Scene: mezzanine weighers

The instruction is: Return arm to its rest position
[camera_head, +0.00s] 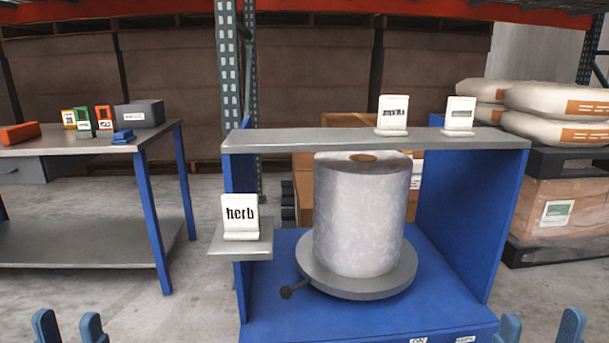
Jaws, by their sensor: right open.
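My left gripper (68,328) shows at the bottom left edge, with its two blue fingertips apart and nothing seen between them. My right gripper (540,328) shows at the bottom right edge, with its fingertips wider apart and nothing between them. Both are in front of the blue weighing stand (345,318) and apart from it. The rest of both arms is out of view below.
A wrapped roll (362,215) stands on a round grey plate (385,285) inside the stand. A white "herb" card (240,216) sits on a side shelf (228,247). Two cards stand on the top shelf (300,138). A workbench (70,143) is left; sacks (555,101) are right.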

